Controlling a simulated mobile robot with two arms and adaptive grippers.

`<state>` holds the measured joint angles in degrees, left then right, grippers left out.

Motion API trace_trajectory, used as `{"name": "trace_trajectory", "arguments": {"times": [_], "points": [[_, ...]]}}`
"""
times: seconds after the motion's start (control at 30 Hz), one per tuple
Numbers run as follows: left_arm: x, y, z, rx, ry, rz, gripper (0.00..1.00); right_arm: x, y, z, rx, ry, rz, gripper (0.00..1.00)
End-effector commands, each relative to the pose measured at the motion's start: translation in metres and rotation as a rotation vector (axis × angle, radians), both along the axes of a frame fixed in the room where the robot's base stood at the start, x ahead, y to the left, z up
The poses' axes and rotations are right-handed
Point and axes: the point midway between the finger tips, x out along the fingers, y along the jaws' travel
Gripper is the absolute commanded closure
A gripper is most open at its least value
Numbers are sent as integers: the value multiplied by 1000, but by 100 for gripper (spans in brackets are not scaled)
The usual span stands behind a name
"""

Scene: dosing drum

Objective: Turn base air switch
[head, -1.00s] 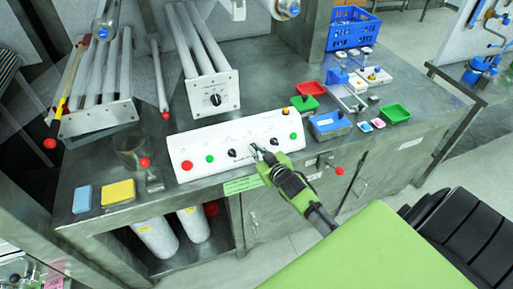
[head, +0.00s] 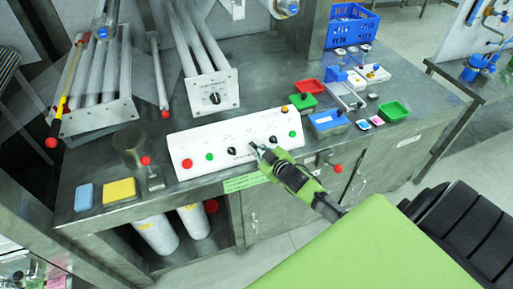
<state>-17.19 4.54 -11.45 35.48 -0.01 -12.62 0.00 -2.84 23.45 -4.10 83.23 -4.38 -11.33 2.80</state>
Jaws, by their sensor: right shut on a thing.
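The white control panel (head: 213,139) lies along the front of the steel bench. It has a red button (head: 187,163), a green button (head: 209,157), a left black knob (head: 232,151), a right black knob (head: 273,140) and another green button (head: 293,134). My right gripper (head: 257,150) reaches the panel between the two black knobs. Its fingers are shut on a switch knob there, which they mostly hide. The labels are too small to read, so I cannot confirm from them that it is the base air switch. My left gripper is not in view.
A white box with a black dial (head: 214,99) stands behind the panel. A yellow block (head: 119,192) and a blue block (head: 84,197) lie at the left. Red, blue and green trays (head: 394,112) sit at the right. A red ball handle (head: 337,168) juts from the bench front.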

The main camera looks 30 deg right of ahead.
Motion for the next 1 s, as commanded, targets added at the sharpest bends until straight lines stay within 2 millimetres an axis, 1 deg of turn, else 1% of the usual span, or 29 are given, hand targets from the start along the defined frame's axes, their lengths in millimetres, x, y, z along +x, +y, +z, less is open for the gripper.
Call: {"name": "trace_trajectory", "arguments": {"times": [0.03,0.1,0.4,0.53,0.67,0.9,1.0], "points": [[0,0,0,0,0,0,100,2,-1,3,-3,-6,1,90],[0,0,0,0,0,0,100,2,-1,3,-3,-6,1,76],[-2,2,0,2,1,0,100,0,0,1,0,-1,0,76],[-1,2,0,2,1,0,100,-7,1,3,0,-1,0,76],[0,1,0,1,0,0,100,-24,2,9,-1,-1,1,76],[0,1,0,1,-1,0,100,-68,6,25,0,-1,2,76],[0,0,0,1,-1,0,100,-84,7,32,-2,-3,2,76]]}}
